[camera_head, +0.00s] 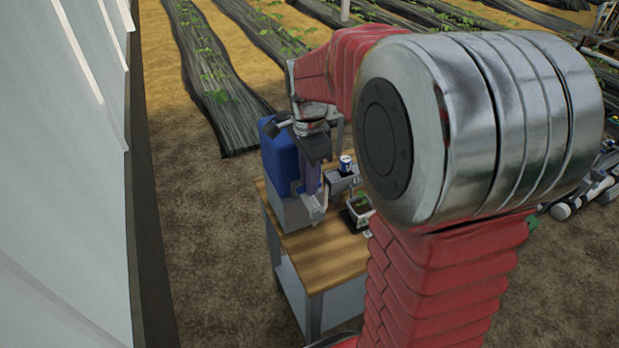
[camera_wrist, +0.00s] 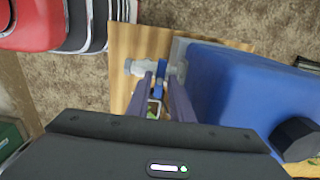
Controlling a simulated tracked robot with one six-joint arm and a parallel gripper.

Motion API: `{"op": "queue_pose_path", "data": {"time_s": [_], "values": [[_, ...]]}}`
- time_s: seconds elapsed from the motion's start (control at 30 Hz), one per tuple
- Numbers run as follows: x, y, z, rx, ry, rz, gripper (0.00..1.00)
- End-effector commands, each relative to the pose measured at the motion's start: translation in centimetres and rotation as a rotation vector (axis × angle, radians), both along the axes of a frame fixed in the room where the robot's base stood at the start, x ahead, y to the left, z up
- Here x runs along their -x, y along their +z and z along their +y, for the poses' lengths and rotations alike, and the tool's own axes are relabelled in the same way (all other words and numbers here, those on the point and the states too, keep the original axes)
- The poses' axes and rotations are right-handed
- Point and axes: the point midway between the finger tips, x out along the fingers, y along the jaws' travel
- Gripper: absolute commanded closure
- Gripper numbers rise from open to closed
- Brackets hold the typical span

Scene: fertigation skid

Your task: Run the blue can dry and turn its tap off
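The blue can (camera_head: 277,152) stands on a grey block (camera_head: 290,212) on a wooden-topped table; in the wrist view the can (camera_wrist: 245,85) fills the right side. A pale tap (camera_wrist: 136,67) sticks out beside the can, with a small blue handle (camera_wrist: 160,84). My gripper (camera_wrist: 161,78) points down beside the can's front. Its two purplish fingers stand apart, one on each side of the blue handle. I cannot tell whether they touch it. In the head view my gripper (camera_head: 312,180) partly hides the can's front. The can's liquid level is not visible.
On the table (camera_head: 335,262) are a grey container (camera_head: 341,184), a small blue-and-white tin (camera_head: 346,163) and a potted seedling (camera_head: 361,204), partly behind my arm. A pale wall (camera_head: 65,170) is at the left. Planted rows (camera_head: 215,80) lie behind.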

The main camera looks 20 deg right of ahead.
Motion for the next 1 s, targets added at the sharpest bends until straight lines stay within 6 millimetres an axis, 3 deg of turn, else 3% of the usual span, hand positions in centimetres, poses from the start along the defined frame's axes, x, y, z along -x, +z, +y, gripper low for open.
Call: {"op": "queue_pose_path", "data": {"time_s": [0.27, 0.67, 1.0], "values": [[-0.02, 0.03, 0.02, 0.0, 0.0, -0.001, 1.0], [-0.04, 0.05, -0.04, 0.001, 0.012, -0.001, 1.0], [-0.05, 0.06, 0.02, 0.001, 0.138, -0.002, 1.0]]}}
